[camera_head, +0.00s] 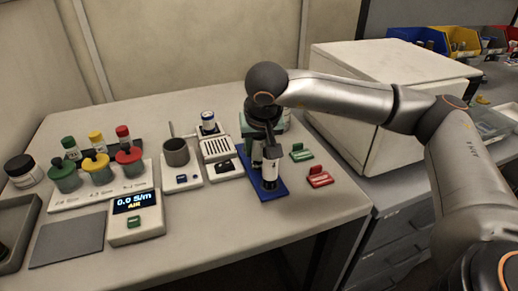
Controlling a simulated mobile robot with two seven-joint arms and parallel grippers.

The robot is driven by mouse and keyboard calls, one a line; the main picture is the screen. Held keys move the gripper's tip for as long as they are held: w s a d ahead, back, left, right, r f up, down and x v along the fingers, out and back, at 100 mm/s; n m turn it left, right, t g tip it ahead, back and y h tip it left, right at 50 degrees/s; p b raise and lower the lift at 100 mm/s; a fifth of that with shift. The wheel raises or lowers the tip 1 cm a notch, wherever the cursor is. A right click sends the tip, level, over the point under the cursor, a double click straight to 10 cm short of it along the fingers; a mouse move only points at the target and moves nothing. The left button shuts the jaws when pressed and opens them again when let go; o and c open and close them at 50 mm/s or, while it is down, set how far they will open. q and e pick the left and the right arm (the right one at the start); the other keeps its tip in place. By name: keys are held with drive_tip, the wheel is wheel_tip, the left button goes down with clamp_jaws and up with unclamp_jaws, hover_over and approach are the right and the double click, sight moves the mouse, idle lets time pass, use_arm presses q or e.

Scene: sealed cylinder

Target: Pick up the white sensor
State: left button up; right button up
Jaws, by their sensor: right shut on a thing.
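My right gripper (264,150) points down over the blue pad (277,188). It is shut on a small, upright white-and-dark piece (270,173), which looks like the white sensor. The gripper's dark body and fingers hide part of this piece. I cannot tell whether its lower end touches the pad. A white meter (136,219) with a lit display reading 0.0 S/m AIR stands at the front left. My left gripper is not in view.
A grey cup (177,152) and a slotted white block (216,147) stand left of the pad. Green (301,152) and red (319,177) pieces lie right of it. Colour-capped jars stand on a white rack (103,188). A large white box (385,65) stands behind my right arm.

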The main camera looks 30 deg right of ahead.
clamp_jaws()
drive_tip(key=shift+r, duration=0.1)
wheel_tip(320, 180, up, 9)
drive_tip(key=shift+r+p, duration=0.1)
drive_tip(key=shift+p, duration=0.4)
drive_tip(key=shift+r, duration=0.6)
wheel_tip(320, 180, up, 7)
drive_tip(key=p, duration=0.6)
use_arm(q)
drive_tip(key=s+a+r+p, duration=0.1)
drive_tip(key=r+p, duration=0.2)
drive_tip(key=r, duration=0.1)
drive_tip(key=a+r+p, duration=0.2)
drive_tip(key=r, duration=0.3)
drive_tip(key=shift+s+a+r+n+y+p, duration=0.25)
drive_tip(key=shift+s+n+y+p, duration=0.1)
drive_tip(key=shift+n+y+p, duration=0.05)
use_arm(e)
drive_tip(key=s+a+f+n+y, duration=0.2)
drive_tip(key=s+a+f+n, duration=0.3)
drive_tip(key=s+a+f, duration=0.2)
drive_tip(key=a+f, duration=0.2)
drive_tip(key=a, duration=0.1)
drive_tip(key=shift+s+a+f, duration=0.15)
drive_tip(key=shift+a+f, duration=0.1)
drive_tip(key=shift+f, duration=0.15)
